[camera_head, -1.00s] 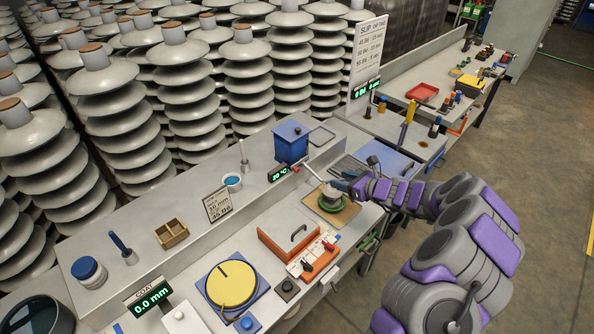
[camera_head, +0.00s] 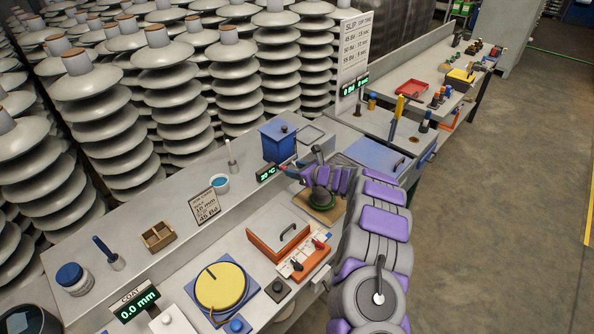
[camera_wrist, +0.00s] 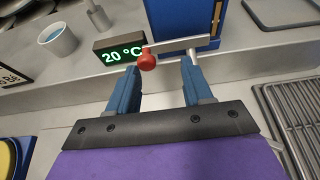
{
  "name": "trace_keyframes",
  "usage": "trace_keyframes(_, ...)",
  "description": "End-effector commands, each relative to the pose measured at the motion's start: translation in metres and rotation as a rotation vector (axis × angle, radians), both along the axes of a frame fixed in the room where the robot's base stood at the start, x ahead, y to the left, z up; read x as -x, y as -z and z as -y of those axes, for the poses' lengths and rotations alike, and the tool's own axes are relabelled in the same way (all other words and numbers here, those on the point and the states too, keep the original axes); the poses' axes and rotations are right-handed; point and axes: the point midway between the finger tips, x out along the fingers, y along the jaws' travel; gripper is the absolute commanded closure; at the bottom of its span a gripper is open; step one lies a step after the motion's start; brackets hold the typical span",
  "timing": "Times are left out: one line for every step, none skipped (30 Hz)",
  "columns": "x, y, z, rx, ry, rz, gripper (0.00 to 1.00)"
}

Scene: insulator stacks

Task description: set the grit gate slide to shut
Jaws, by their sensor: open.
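A blue box (camera_head: 278,143) stands on the raised back ledge of the bench; its lower part also shows at the top of the wrist view (camera_wrist: 182,18). A flat pale metal bar (camera_wrist: 185,46) with a red knob (camera_wrist: 148,60) runs across the front of the box, and the knob sits at its left end. This looks like the gate slide, but no label on it is readable. My gripper (camera_wrist: 158,70) is open and empty. Its two blue fingers point at the bar, and the knob appears between the tips, closer to the left one. Contact cannot be told.
A green "20 °C" display (camera_wrist: 120,53) is just left of the knob. A white cup (camera_wrist: 58,40) stands farther left. An orange-sided box with a handle (camera_head: 279,235) and a yellow disc (camera_head: 222,286) lie on the lower bench. A wire rack (camera_wrist: 291,115) is at right.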

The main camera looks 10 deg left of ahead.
Motion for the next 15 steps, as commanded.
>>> trace_keyframes(0.000,0.002,-0.008,0.004,-0.006,0.001,0.50)
trace_keyframes(0.000,0.002,-0.011,0.005,-0.007,0.000,0.50)
trace_keyframes(0.000,0.002,-0.012,0.005,-0.007,0.000,0.50)
trace_keyframes(0.000,0.002,-0.012,0.005,-0.007,0.000,0.50)
trace_keyframes(0.000,0.002,-0.011,0.003,-0.006,0.000,0.50)
trace_keyframes(-0.001,0.002,-0.008,0.001,-0.006,-0.001,0.50)
trace_keyframes(-0.001,0.001,-0.006,-0.002,-0.006,-0.001,0.50)
trace_keyframes(-0.001,0.001,-0.003,-0.005,-0.007,-0.001,0.50)
trace_keyframes(-0.001,0.000,-0.002,-0.008,-0.007,-0.002,0.50)
trace_keyframes(-0.001,0.000,0.000,-0.009,-0.008,-0.002,0.50)
trace_keyframes(-0.002,0.000,0.001,-0.012,-0.007,-0.002,0.50)
trace_keyframes(-0.002,0.000,0.003,-0.013,-0.008,-0.002,0.54)
trace_keyframes(-0.002,-0.001,0.004,-0.014,-0.007,-0.001,0.57)
trace_keyframes(-0.001,-0.001,0.004,-0.014,-0.007,-0.001,0.59)
trace_keyframes(-0.001,-0.001,0.004,-0.013,-0.006,0.000,0.63)
